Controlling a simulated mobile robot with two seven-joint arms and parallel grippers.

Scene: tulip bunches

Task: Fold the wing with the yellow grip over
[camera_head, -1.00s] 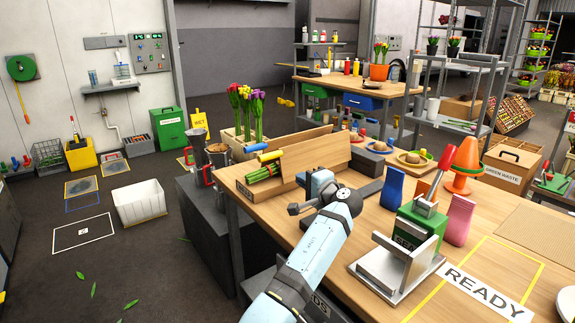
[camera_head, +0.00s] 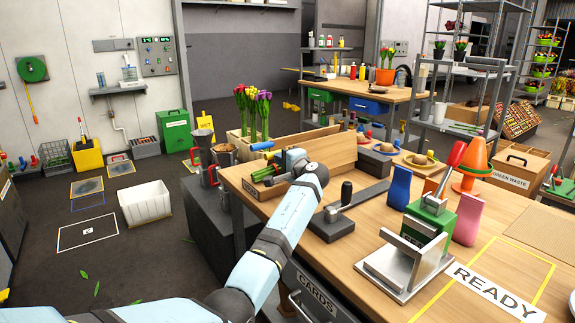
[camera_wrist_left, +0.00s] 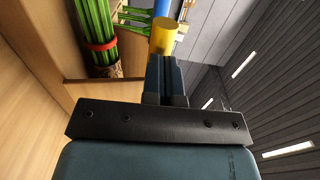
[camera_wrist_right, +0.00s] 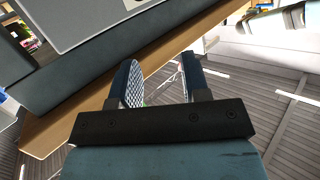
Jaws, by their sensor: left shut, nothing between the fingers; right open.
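A wooden folding rig (camera_head: 330,155) stands on the left end of the workbench. A wing's blue grip (camera_head: 261,146) shows above the rig. My left gripper (camera_wrist_left: 165,72) is shut and empty. Green stems with a red band (camera_wrist_left: 98,40) lie beside it. My right gripper (camera_wrist_right: 160,75) is open and empty, and is out of the head view.
A black-levered block (camera_head: 333,224), a green press (camera_head: 432,220) and blue and pink bags (camera_head: 400,188) stand on the bench (camera_head: 375,225) to the right. Tulips (camera_head: 252,112) stand in a wooden box behind the rig. The yellow-outlined area at front right looks clear.

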